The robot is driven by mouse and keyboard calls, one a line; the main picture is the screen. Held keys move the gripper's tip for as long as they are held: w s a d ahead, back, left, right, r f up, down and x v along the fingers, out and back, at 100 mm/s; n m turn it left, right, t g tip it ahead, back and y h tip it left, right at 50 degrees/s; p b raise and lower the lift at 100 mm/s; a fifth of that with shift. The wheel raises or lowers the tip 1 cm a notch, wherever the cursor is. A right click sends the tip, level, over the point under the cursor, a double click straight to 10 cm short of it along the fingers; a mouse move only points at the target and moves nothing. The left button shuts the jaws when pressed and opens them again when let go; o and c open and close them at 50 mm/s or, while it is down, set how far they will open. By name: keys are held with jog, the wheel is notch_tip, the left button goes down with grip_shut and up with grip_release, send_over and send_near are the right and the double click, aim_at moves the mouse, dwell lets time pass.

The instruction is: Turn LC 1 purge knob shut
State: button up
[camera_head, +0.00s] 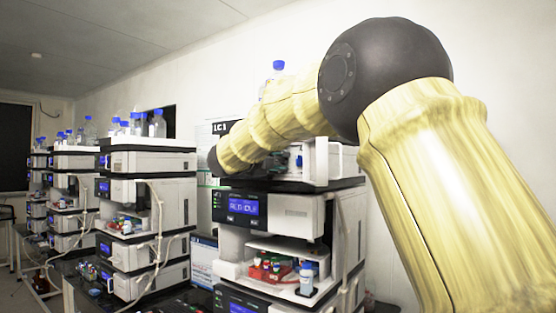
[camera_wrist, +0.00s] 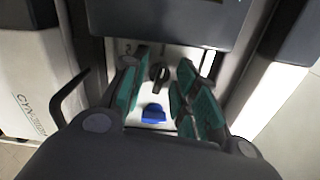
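In the wrist view a black knob (camera_wrist: 158,76) sits on a pale panel, with a narrow grip bar across its face. A blue knob or cap (camera_wrist: 153,113) is just below it. My gripper (camera_wrist: 163,63) is open, with teal pads on both sides of the black knob. I see gaps on both sides and cannot tell how far the tips are from the panel. In the head view an LC 1 sign (camera_head: 220,128) hangs behind the nearest stack (camera_head: 298,216).
More instrument stacks (camera_head: 150,215) stand to the left, with blue-capped bottles (camera_head: 158,124) on top. In the nearest stack an open bay holds red racks and a white bottle (camera_head: 306,279). In the wrist view a dark looped handle (camera_wrist: 68,98) is left of my gripper.

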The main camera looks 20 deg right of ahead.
jog(key=shift+d, duration=0.1)
grip_shut()
